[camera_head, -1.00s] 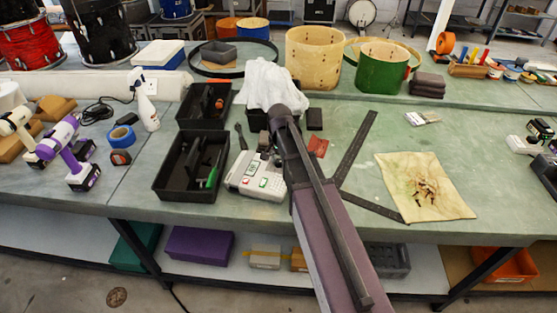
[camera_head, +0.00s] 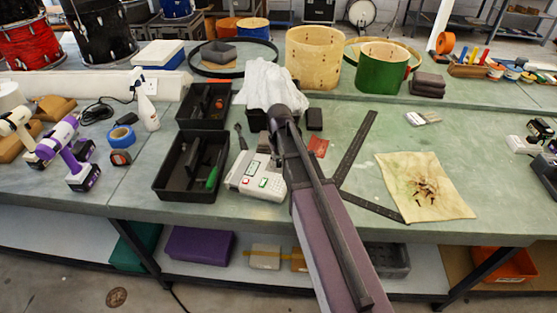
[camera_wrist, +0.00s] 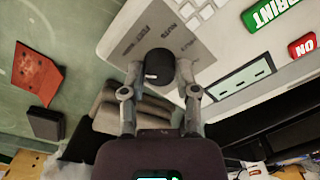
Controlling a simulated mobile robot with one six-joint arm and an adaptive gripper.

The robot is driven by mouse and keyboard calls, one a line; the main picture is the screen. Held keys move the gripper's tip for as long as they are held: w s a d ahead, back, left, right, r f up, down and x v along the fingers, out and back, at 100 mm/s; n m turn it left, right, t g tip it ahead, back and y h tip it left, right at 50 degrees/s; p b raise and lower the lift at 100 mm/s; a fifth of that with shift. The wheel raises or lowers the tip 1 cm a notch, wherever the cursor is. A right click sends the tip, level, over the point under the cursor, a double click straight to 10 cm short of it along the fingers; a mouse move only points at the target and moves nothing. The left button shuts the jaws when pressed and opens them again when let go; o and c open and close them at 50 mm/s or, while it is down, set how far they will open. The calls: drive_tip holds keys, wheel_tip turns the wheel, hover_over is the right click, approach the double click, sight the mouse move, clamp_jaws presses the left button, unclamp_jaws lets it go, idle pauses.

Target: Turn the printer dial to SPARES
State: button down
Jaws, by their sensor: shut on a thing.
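The white label printer (camera_head: 257,178) sits on the bench just left of my arm. In the wrist view its pale body (camera_wrist: 225,70) carries a grey label plate (camera_wrist: 165,32) with printed words, partly hidden by the dial; I cannot read which word the dial points to. The dark round dial (camera_wrist: 160,66) stands on this plate. My gripper (camera_wrist: 160,80) has a finger on each side of the dial and is shut on it. In the head view my arm hides the gripper and dial. A green PRINT button (camera_wrist: 268,12) and a red ON button (camera_wrist: 303,46) are on the printer.
Black open trays (camera_head: 163,184) stand left of the printer. A white cloth (camera_head: 270,85) lies behind it. A red card (camera_head: 318,147) and a black square (camera_head: 337,190) lie to the right, near a stained cloth (camera_head: 455,203).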

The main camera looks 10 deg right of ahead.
drive_tip(key=n, duration=0.6)
drive_tip(key=shift+n, duration=0.3)
drive_tip(key=n, duration=0.5)
drive_tip(key=shift+n, duration=0.4)
drive_tip(key=shift+c, duration=1.7)
unclamp_jaws()
drive_tip(key=shift+m, duration=0.3)
